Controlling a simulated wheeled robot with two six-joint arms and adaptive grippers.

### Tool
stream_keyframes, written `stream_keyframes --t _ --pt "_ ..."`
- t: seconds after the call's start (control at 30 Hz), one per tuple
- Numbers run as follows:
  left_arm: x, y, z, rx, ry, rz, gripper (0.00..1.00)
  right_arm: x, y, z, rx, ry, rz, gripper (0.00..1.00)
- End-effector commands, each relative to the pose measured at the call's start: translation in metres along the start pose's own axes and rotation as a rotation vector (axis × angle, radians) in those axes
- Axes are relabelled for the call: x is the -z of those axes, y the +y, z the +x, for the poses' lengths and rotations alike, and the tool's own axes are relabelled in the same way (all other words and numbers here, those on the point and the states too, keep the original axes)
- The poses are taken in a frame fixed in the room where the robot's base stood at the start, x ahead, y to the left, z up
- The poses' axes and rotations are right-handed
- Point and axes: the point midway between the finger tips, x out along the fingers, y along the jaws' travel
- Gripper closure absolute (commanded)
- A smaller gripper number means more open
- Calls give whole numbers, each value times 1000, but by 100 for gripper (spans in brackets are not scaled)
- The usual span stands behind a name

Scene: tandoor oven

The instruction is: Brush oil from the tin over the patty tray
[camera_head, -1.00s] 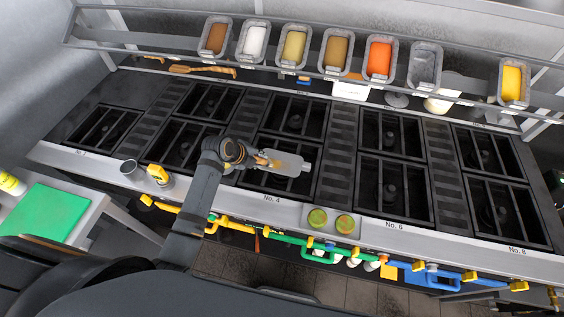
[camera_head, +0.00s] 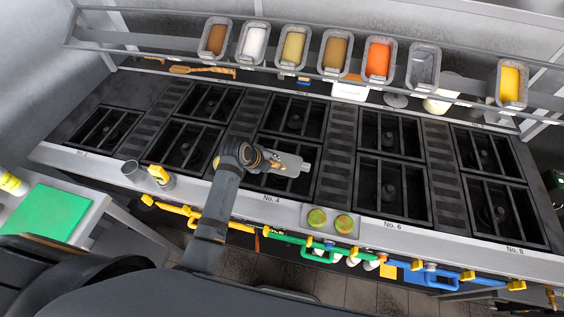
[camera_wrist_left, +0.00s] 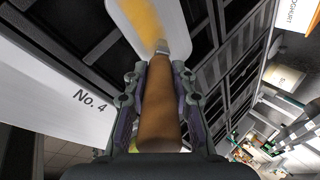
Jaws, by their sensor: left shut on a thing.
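My left gripper (camera_head: 262,160) is shut on the brown wooden handle (camera_wrist_left: 158,110) of a brush, with a metal ferrule at its far end. The patty tray (camera_head: 291,164) is a pale grey plate lying over burner No. 4. In the left wrist view the tray (camera_wrist_left: 177,28) shows an orange-yellow streak beyond the ferrule; I cannot tell bristles from oil there, nor whether the brush touches. Two small metal containers stand on the front ledge at the left, a plain one (camera_head: 131,170) and one with a yellow top (camera_head: 158,174); I cannot tell which is the oil tin. My right gripper is out of view.
Dark burner wells (camera_head: 395,190) fill the range. A rail at the back holds several food pans (camera_head: 379,56). Two round yellow-green items (camera_head: 317,218) sit on the front ledge right of my arm. A green board (camera_head: 45,215) lies on the left side table.

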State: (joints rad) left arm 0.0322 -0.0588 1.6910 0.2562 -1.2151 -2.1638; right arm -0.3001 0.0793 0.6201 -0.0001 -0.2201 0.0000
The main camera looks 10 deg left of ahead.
Motion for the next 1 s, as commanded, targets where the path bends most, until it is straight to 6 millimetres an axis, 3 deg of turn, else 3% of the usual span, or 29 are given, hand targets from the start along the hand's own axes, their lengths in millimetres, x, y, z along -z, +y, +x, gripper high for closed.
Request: stream_keyframes --t 0.27,0.7,1.0 --pt "-3 2 -1 -1 -1 1 100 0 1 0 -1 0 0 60" --pt "-41 20 -12 -2 -1 1 100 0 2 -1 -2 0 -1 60" --pt "-44 21 -13 0 1 0 100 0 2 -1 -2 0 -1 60"
